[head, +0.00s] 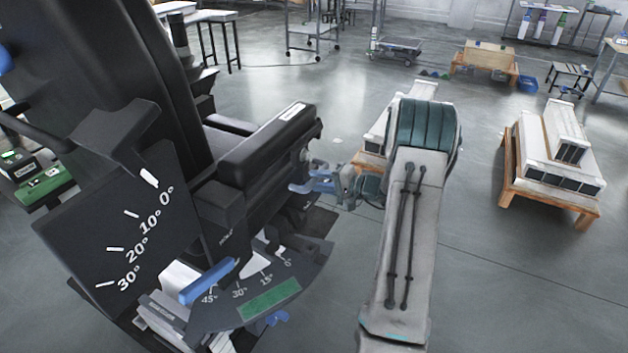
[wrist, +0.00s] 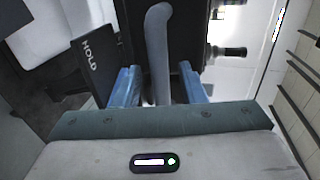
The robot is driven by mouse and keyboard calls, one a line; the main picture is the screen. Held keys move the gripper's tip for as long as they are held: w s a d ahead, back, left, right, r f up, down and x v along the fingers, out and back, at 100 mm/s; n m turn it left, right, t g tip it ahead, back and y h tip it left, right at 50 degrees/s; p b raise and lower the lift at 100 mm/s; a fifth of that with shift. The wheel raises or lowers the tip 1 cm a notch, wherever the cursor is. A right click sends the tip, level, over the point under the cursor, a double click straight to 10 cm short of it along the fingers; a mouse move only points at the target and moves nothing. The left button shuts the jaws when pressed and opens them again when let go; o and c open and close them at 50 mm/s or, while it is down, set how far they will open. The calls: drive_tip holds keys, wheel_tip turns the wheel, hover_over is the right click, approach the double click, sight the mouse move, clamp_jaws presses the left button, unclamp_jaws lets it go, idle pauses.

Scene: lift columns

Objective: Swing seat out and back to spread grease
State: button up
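The black seat (head: 262,148), with a high back and padded armrests, stands at the left of the head view. Below it is a swivel plate (head: 310,262) marked 0° to 45°, with a white pointer near the 15° and 30° marks. My gripper (head: 312,182) is beside the front of the near armrest. In the wrist view its two blue fingers (wrist: 161,88) stand apart on either side of a grey bent bar (wrist: 158,45). Gaps show between bar and fingers. The bar's lower end is hidden behind my gripper's body.
A blue handle (head: 207,282) sits by the swivel scale. A dark panel marked HOLD (wrist: 88,62) is left of the fingers in the wrist view. A wooden pallet with white units (head: 548,190) stands at the right. Open floor lies between it and my arm.

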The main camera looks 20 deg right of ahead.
drive_tip(key=shift+x, duration=1.05)
clamp_jaws()
